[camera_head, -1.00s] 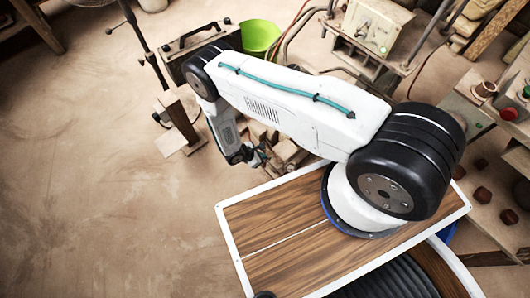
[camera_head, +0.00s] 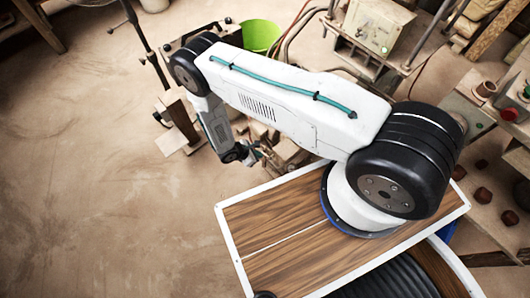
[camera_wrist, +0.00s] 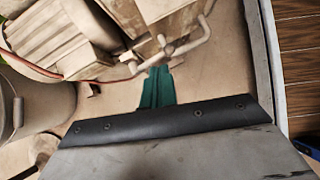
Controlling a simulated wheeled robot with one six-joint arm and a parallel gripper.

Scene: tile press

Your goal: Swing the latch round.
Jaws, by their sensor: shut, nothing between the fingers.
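My gripper (camera_head: 257,155) hangs low at the end of my arm, beside the wooden press parts (camera_head: 288,150) in the head view. In the wrist view its teal fingers (camera_wrist: 158,86) are together and empty. They point toward a bent, pale rod (camera_wrist: 188,46) in front of wooden blocks. This rod may be the latch, but I cannot be sure. The fingertips appear close to the rod; I cannot tell whether they touch. In the head view the latch cannot be made out, as my arm covers much of the press.
A green tub (camera_head: 261,36) stands behind my arm. A control box (camera_head: 376,27) on a bench is at the upper right. A grey bucket (camera_wrist: 40,108) and a red cable (camera_wrist: 38,68) show in the wrist view. Open floor (camera_head: 90,190) lies to the left.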

